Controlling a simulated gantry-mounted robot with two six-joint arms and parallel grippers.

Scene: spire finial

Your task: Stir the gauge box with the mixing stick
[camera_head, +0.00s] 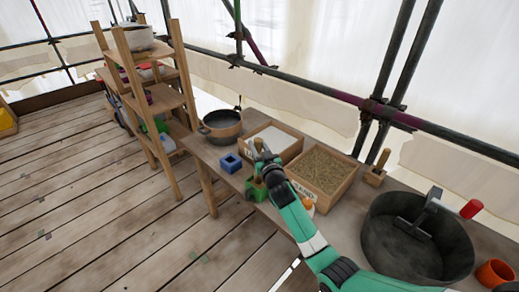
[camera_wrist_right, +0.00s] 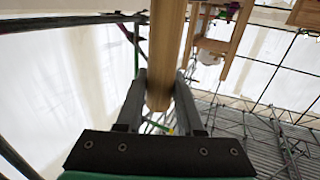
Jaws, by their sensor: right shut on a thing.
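My right gripper (camera_head: 265,162) reaches in over the bench and is shut on a wooden stick. In the right wrist view the stick (camera_wrist_right: 166,55) is a plain pale brown bar between the gripper's two fingers (camera_wrist_right: 160,95). Two open wooden boxes stand side by side behind the gripper. One box (camera_head: 299,147) holds pale, whitish material; the other box (camera_head: 349,181) holds tan, grainy material. Which is the gauge box I cannot tell. My gripper is at the near edge of the pale-filled box, and the stick's lower end is hidden. My left gripper is not in view.
A dark pot (camera_head: 220,125) stands left of the boxes. A blue block (camera_head: 230,163) and a green block (camera_head: 255,190) sit at the bench's front edge. A large black tub (camera_head: 385,240) and an orange cup (camera_head: 494,272) are at right. A wooden shelf (camera_head: 160,98) stands at left.

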